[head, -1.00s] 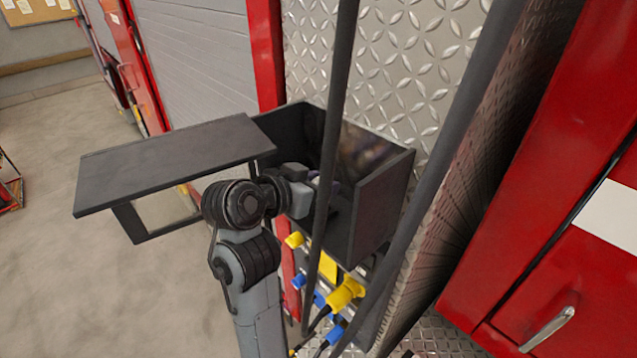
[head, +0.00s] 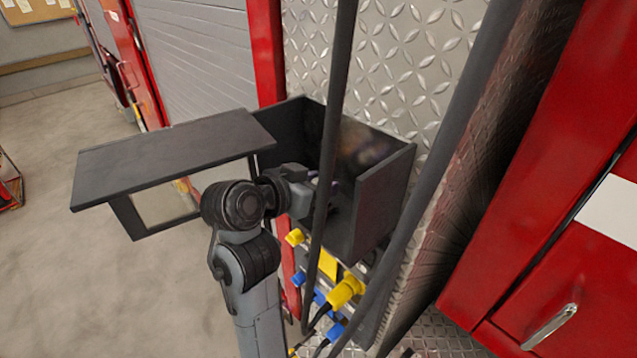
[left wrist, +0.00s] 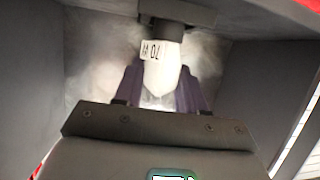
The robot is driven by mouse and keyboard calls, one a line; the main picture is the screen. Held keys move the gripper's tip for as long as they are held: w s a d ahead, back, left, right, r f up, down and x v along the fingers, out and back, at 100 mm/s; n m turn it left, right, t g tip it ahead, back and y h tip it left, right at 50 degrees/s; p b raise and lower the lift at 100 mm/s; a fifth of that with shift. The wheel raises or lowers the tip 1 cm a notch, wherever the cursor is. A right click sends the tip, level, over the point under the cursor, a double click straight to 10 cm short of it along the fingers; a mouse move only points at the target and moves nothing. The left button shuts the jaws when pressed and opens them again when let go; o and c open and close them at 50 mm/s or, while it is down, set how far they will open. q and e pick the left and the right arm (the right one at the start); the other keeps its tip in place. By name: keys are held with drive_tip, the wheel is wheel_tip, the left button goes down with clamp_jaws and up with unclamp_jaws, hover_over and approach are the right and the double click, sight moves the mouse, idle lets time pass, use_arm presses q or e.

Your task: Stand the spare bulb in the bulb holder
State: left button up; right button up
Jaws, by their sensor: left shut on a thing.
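The spare bulb (left wrist: 162,68) is white with dark lettering that reads upside down in the left wrist view. My left gripper (left wrist: 160,88) is shut on it, with a purple finger on each side. One end of the bulb meets a dark block (left wrist: 178,12) at the top of that view; I cannot tell whether this is its base or the bulb holder. In the head view my left gripper (head: 313,176) is inside an open dark box (head: 384,205), largely hidden by a dark pole. The bulb cannot be made out there. My right gripper is in neither view.
A dark flat panel on a support (head: 170,160) stands left of the box. Dark poles (head: 331,130) cross in front of it. Yellow and blue connectors (head: 346,291) with cables sit below. A red cabinet (head: 520,250) is at the right.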

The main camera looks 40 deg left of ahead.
use_arm(q)
drive_tip(key=shift+f, duration=0.15)
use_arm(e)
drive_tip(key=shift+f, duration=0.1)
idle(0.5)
use_arm(q)
drive_tip(key=o, duration=1.5)
drive_tip(key=shift+s, duration=0.15)
